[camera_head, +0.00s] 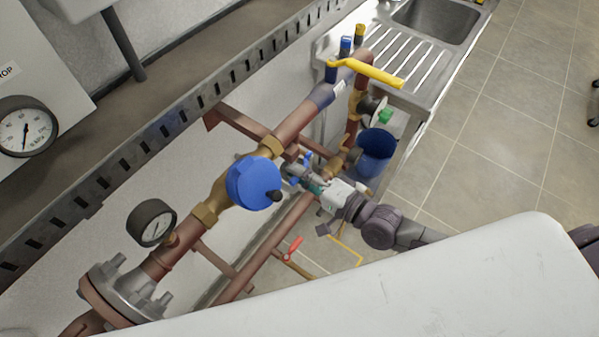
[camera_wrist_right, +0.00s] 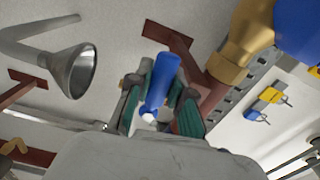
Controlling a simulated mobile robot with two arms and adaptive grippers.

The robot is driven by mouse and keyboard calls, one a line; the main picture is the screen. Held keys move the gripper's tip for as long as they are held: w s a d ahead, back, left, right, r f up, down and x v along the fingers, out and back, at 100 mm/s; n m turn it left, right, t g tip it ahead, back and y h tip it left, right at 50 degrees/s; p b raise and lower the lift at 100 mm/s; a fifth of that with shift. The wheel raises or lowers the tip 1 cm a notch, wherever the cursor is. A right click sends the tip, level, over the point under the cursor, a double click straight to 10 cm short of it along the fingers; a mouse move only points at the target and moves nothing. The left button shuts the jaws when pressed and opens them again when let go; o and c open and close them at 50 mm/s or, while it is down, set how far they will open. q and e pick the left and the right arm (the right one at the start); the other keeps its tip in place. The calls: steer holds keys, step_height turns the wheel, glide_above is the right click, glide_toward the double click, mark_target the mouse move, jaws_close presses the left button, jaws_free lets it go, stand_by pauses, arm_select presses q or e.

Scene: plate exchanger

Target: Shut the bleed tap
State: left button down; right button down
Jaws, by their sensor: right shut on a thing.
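My right gripper (camera_head: 296,172) reaches in from the right, below the upper copper pipe in the head view. In the right wrist view its teal-padded fingers (camera_wrist_right: 160,108) are closed around a small blue lever (camera_wrist_right: 161,82) with a pale tip. I take this lever to be the bleed tap's handle; the tap body behind it is hidden. A bit of blue shows by the fingers in the head view (camera_head: 307,159). A metal funnel (camera_wrist_right: 70,72) hangs to the left in the wrist view. My left gripper is not in view.
A yellow lever (camera_head: 366,72), a red lever (camera_head: 292,248), a gauge (camera_head: 151,222) and a blue bucket (camera_head: 375,151) are nearby. Clear tiled floor (camera_head: 490,150) lies to the right.

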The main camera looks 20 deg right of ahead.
steer(key=shift+r+m, duration=0.2)
steer(key=shift+m, duration=0.3)
steer(key=c, duration=1)
jaws_free()
steer(key=shift+r, duration=0.1)
steer(key=v, duration=0.8)
steer(key=shift+f, duration=0.2)
